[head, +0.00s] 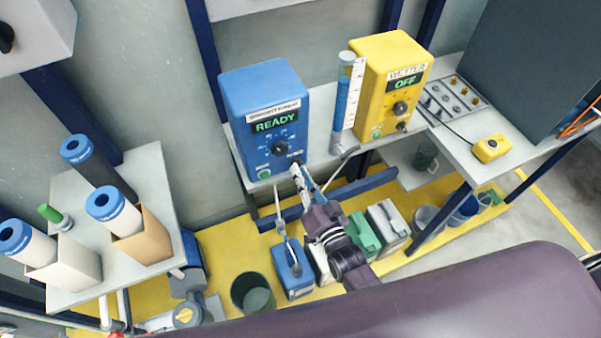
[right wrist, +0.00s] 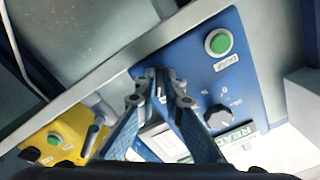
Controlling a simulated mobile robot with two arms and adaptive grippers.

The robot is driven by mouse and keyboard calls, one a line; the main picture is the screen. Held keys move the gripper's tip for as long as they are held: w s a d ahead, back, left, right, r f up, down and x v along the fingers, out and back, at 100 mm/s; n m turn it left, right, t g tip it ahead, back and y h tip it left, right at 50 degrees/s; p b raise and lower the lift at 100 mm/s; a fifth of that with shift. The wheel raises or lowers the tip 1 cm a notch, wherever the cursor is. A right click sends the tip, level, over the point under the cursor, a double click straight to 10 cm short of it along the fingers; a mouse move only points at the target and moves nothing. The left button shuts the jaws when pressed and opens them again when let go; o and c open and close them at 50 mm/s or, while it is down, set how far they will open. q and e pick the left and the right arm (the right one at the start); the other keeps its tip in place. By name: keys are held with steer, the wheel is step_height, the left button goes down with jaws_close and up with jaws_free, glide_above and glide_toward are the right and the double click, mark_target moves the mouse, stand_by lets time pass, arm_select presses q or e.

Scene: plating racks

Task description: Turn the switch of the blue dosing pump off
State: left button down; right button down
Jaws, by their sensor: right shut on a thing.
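The blue dosing pump (head: 262,90) stands on a wall shelf. Its display (head: 275,122) reads READY, with a dark knob (head: 279,148) below and a green button (head: 264,173) at the lower left. The pump's face also shows upside down in the right wrist view (right wrist: 190,50). My right gripper (head: 298,172) is at the lower right of that face. Its fingertips in the right wrist view (right wrist: 160,77) are together on the pump's switch, which they hide almost wholly, so its position cannot be told. My left gripper is not in view.
A yellow unit (head: 388,70) reading OFF stands to the right, behind a clear tube with blue liquid (head: 344,105). Several canisters, one blue (head: 290,280), sit below on the yellow floor. A side table (head: 150,180) with cylinders in holders stands left.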

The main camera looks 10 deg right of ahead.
steer(key=shift+n, duration=0.3)
steer(key=shift+d+f+n, duration=0.1)
steer(key=shift+d+n, duration=0.05)
steer(key=shift+n, duration=3.2)
steer(key=shift+d+n, duration=0.1)
steer(key=shift+n, duration=3.25)
steer(key=c, duration=2)
jaws_free()
steer(key=shift+c, duration=0.2)
steer(key=s+d, duration=0.2)
steer(key=s, duration=0.9)
steer(key=shift+s+d, duration=0.15)
steer(key=shift+s, duration=0.25)
